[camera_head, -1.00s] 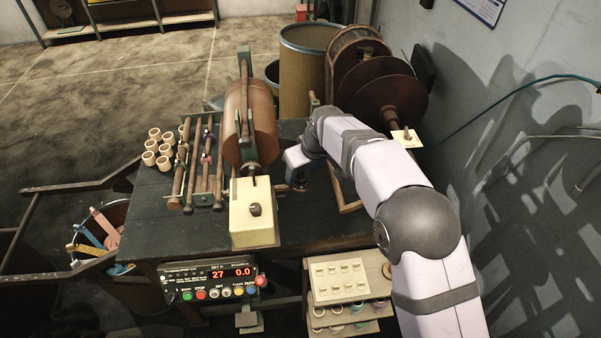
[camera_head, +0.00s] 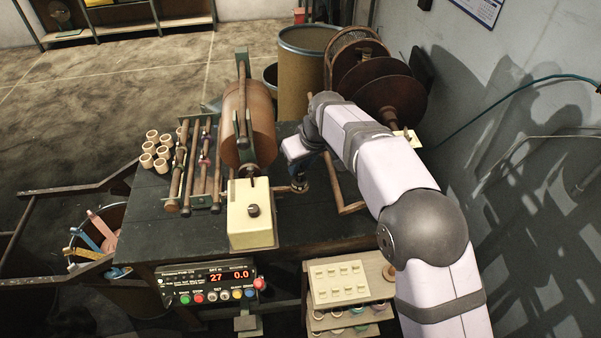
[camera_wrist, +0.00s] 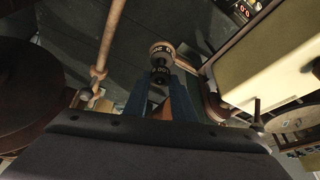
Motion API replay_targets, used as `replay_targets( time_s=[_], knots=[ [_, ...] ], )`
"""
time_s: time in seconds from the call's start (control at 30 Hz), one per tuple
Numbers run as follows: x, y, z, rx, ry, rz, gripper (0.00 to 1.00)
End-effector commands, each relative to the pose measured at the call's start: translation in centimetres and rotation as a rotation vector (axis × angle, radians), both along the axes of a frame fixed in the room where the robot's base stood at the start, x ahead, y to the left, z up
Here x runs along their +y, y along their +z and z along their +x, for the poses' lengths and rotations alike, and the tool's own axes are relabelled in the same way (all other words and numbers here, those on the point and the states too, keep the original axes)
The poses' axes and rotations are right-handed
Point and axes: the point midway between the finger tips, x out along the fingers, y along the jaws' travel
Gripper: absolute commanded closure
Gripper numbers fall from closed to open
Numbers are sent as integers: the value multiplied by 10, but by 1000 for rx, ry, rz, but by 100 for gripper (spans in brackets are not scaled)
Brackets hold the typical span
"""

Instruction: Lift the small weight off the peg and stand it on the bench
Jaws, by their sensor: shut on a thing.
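My gripper (camera_wrist: 158,92) shows in the wrist view with two blue fingers shut on the small weight (camera_wrist: 160,76), a dark, round piece with pale markings. Just beyond it is a wider round weight (camera_wrist: 161,48) with a pale, numbered rim, at the end of a wooden-coloured arm (camera_wrist: 189,60). The peg itself is hidden, and I cannot tell whether the small weight still touches the piece beyond it. In the head view my gripper (camera_head: 301,177) is right of the cream box, above the dark bench (camera_head: 190,245).
The cream box (camera_head: 250,228) and the copper-coloured drum (camera_head: 248,120) stand left of my gripper. A wooden frame (camera_head: 350,208) is close on the right, with large brown discs (camera_head: 390,105) behind. Bare bench lies front left, near the control panel (camera_head: 210,282).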

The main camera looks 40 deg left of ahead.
Motion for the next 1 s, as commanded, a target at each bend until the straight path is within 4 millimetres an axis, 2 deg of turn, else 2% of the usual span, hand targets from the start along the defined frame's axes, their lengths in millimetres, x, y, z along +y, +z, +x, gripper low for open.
replay_targets(
  time_s=[0.2, 0.4, 0.6, 1.0],
  knots=[
    [1, 38, 1, -3, 0, 5, 100],
    [1, 62, 1, -1, 0, 3, 100],
    [0, 70, 0, 0, 0, 1, 100],
    [-4, 71, 5, 0, -13, 1, 100]
  ],
)
